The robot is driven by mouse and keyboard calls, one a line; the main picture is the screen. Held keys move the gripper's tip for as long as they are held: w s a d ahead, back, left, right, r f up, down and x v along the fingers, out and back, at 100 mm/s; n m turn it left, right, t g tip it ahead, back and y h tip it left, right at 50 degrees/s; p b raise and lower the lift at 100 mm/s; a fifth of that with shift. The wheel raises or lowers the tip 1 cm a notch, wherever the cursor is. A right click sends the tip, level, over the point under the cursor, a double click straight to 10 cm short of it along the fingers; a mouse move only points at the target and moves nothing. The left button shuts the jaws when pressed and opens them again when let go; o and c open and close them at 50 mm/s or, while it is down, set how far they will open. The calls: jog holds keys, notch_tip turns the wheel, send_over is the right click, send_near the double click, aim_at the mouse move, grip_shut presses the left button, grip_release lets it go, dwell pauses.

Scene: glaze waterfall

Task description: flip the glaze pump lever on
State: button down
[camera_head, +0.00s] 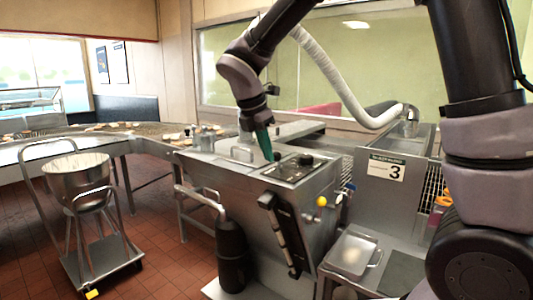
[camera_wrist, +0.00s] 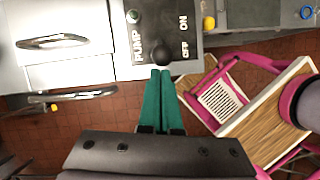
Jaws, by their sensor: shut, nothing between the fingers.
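The glaze pump panel (camera_wrist: 205,65) is a dark plate marked PUMP, ON and OFF. Its lever ends in a round black knob (camera_wrist: 160,53), which lies level with the OFF mark, away from ON. My gripper (camera_wrist: 160,72) has green fingers, shut together and empty, with the tips just short of the knob in the wrist view. I cannot tell whether they touch it. In the head view my gripper (camera_head: 268,158) points down at the panel (camera_head: 289,171) on top of the steel machine. The lever's shaft is hidden under its knob.
A yellow ball knob (camera_head: 321,201) sticks out at the machine's front right. A sign with a 3 (camera_head: 386,169) stands to the right. A wheeled cart with a steel bowl (camera_head: 78,178) stands at left. Steel lids with handles (camera_wrist: 55,42) lie beside the panel.

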jog(key=shift+w+d+r+g, duration=0.2)
jog(key=shift+w+g, duration=0.05)
jog(key=shift+g, duration=0.05)
jog(key=shift+w+d+r+g+y, duration=0.3)
jog(key=shift+w+d+g+y, duration=0.1)
jog(key=shift+w+g+y, duration=0.15)
jog(key=shift+w+d+r+g+y, duration=0.25)
jog(key=shift+w+d+g+y, duration=0.2)
jog(key=shift+g+y, duration=0.1)
jog(key=w+g+y, duration=0.1)
jog(key=w+d+g+y, duration=0.1)
jog(key=shift+w+d+r+g, duration=0.1)
jog(key=shift+d+r+g, duration=0.15)
jog(key=shift+g, duration=0.05)
jog(key=shift+v, duration=0.8)
jog(key=shift+s+a, duration=0.2)
jog(key=shift+s, duration=0.1)
